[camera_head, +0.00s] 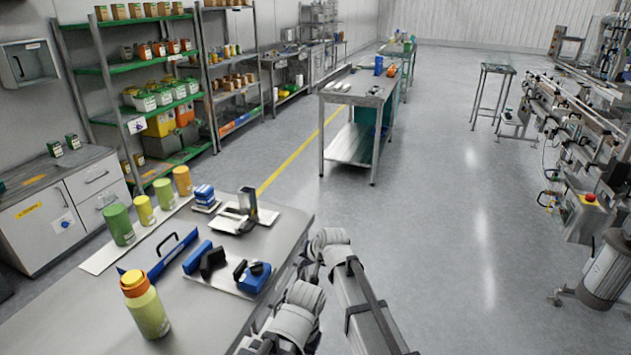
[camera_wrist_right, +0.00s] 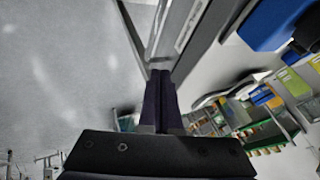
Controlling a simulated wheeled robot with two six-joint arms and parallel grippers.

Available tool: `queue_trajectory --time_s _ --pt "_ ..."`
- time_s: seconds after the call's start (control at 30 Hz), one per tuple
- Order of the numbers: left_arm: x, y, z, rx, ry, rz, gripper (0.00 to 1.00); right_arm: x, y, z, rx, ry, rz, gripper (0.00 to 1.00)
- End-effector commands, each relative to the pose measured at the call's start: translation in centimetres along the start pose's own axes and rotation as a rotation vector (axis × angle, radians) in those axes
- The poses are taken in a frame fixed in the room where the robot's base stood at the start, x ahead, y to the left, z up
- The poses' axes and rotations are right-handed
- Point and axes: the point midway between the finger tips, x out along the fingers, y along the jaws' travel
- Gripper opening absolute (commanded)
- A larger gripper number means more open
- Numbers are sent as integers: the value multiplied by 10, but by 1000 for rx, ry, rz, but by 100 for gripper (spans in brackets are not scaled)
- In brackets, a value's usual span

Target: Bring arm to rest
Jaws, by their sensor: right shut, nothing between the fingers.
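My right arm (camera_head: 365,310) shows in the head view at the bottom centre, folded beside the right edge of the steel table. My right gripper (camera_wrist_right: 160,76) is shut in the right wrist view, its two dark fingers together and nothing between them. In the head view its fingertips cannot be made out clearly. In the wrist view a table edge and blue items lie beyond the fingers, apart from them. My left arm and gripper are not in view.
The steel table (camera_head: 75,315) holds a yellow-green bottle (camera_head: 146,308), several green and orange cylinders, and blue tools (camera_head: 253,277) near its right edge. A workbench (camera_head: 352,93) stands behind. Machinery (camera_head: 590,210) lines the right side. The floor (camera_head: 450,260) between is clear.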

Motion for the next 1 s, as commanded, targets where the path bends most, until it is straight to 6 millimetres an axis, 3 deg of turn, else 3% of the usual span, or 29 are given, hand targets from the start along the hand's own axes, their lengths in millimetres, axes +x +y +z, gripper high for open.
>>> queue_trajectory --time_s 0.17,0.33,0.5,0.9,1.0 --pt "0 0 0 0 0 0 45 -25 53 23 -45 -54 83 0" --pt "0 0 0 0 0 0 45 -66 129 63 -116 -166 210 0" --pt "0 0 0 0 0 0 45 -98 178 95 -160 -263 291 0" --pt "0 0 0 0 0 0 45 -156 244 154 -209 -436 396 0" --pt "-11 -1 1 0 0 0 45 -157 220 157 -261 -459 392 0"
